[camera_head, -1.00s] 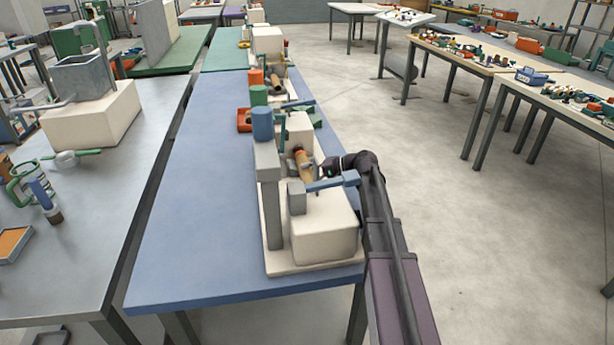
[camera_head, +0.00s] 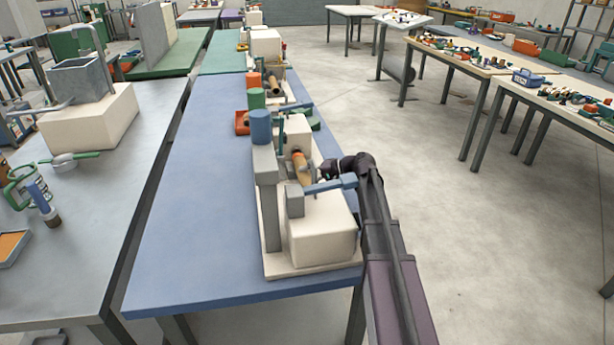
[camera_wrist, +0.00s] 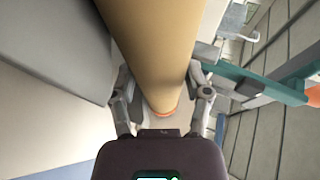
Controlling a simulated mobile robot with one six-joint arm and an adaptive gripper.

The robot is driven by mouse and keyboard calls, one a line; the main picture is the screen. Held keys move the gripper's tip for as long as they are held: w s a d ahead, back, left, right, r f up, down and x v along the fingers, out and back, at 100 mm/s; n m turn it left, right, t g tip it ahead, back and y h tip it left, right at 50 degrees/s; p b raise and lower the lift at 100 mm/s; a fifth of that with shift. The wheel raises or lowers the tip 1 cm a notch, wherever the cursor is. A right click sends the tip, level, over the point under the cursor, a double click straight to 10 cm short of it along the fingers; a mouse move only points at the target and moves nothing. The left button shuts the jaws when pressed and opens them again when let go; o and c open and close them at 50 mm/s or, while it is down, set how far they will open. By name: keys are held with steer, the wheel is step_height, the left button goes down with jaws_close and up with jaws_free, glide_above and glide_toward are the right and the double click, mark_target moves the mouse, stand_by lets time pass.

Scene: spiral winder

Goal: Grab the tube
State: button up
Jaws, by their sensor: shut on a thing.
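The tan cardboard-coloured tube (camera_head: 302,168) sits at the spiral winder (camera_head: 321,225), between its white blocks, slightly tilted. In the wrist view the tube (camera_wrist: 158,45) runs from the top edge down between the fingers, with an orange-red ring near its lower end. My gripper (camera_wrist: 163,97) is shut on the tube, one finger on each side of it. In the head view my gripper (camera_head: 326,170) reaches the tube from the right, and its fingertips are too small to make out.
The winder stands on a blue table (camera_head: 200,215). Its blue-grey crank arm (camera_head: 331,185) and grey post (camera_head: 268,200) are close to the tube. More machines stand farther back. A grey table (camera_head: 85,235) is at left.

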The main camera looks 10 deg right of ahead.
steer(key=shift+r+p, duration=4.85)
steer(key=shift+r, duration=0.05)
steer(key=shift+r, duration=0.1)
